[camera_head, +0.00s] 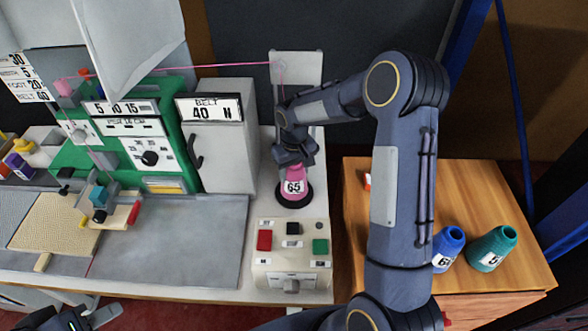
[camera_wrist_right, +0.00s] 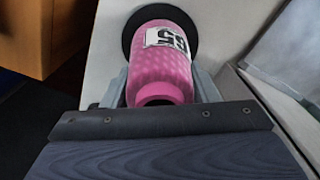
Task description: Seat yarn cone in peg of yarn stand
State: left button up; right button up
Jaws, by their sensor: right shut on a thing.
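The pink yarn cone (camera_head: 293,187), labelled 65, stands upright at the black round base of the yarn stand (camera_head: 281,198). My right gripper (camera_head: 295,163) comes from above and is shut on the cone's upper part. In the right wrist view the cone (camera_wrist_right: 160,68) lies between the fingers, its open top towards the camera and its wide end at the black disc (camera_wrist_right: 131,30). The peg is hidden inside or behind the cone, so I cannot tell how deep it sits. My left gripper (camera_head: 78,319) is only partly in view at the bottom left; its jaws are unclear.
A control box (camera_head: 292,262) with red, black and green buttons stands just in front of the stand. A grey cabinet (camera_head: 218,150) and green machine (camera_head: 75,155) are to the left. A blue cone (camera_head: 447,247) and a teal cone (camera_head: 492,248) are on the wooden table (camera_head: 480,185).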

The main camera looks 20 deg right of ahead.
jog(key=o, duration=0.7)
jog(key=shift+f, duration=0.2)
jog(key=o, duration=0.5)
jog(key=shift+r, duration=0.1)
jog(key=s+r+t, duration=0.1)
jog(key=s+r, duration=0.2)
jog(key=r, duration=0.5)
jog(key=s+r, duration=0.2)
jog(key=r, duration=0.7)
jog(key=s+a+m+t+y, duration=0.1)
jog(key=s+a+t+y, duration=0.1)
jog(key=s, duration=0.9)
jog(key=s+a+m+t+y, duration=0.1)
jog(key=s+a+t, duration=0.1)
jog(key=s, duration=1)
jog(key=shift+r+m+t+y+b, duration=0.2)
jog(key=shift+m+t+y+b, duration=0.1)
jog(key=shift+y+b, duration=0.1)
